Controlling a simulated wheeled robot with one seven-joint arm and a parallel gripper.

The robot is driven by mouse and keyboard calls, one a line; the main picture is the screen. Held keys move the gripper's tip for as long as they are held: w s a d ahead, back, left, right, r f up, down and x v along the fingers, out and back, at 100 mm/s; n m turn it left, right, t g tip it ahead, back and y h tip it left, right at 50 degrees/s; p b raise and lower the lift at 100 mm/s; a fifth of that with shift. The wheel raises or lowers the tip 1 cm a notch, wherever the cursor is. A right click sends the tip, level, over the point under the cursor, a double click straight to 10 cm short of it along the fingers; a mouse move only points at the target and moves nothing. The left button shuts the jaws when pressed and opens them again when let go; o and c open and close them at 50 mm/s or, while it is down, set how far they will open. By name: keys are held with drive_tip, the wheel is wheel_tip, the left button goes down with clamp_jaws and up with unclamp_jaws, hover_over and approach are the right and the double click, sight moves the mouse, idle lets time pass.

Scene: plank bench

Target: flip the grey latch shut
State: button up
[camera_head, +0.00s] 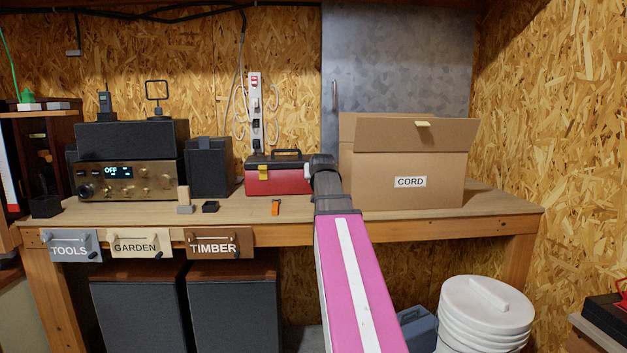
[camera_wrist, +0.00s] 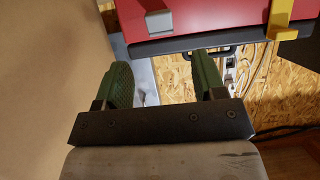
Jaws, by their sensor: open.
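A red toolbox (camera_head: 275,182) with a dark lid and handle stands on the bench. In the wrist view the toolbox (camera_wrist: 220,18) fills the top, upside down. Its grey latch (camera_wrist: 158,22) is on the red front, jutting out short of the dark band; I cannot tell its exact angle. In the head view my arm hides it. A yellow latch (camera_head: 264,171) at the other side spans onto the dark band in the wrist view (camera_wrist: 281,14). My gripper (camera_wrist: 163,64) is open and empty, its green fingers apart, near the grey latch without visible contact.
A cardboard box (camera_head: 405,165) labelled CORD stands close to the right of my gripper; its side (camera_wrist: 40,80) fills the wrist view's left. An orange item (camera_head: 276,207) lies before the toolbox. A power strip (camera_head: 256,110) hangs behind. The bench (camera_head: 340,225) is bare near its front edge.

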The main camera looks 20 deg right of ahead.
drive_tip(key=x, duration=0.9)
drive_tip(key=shift+w+d+f, duration=0.1)
drive_tip(key=shift+w, duration=0.2)
drive_tip(key=c, duration=0.9)
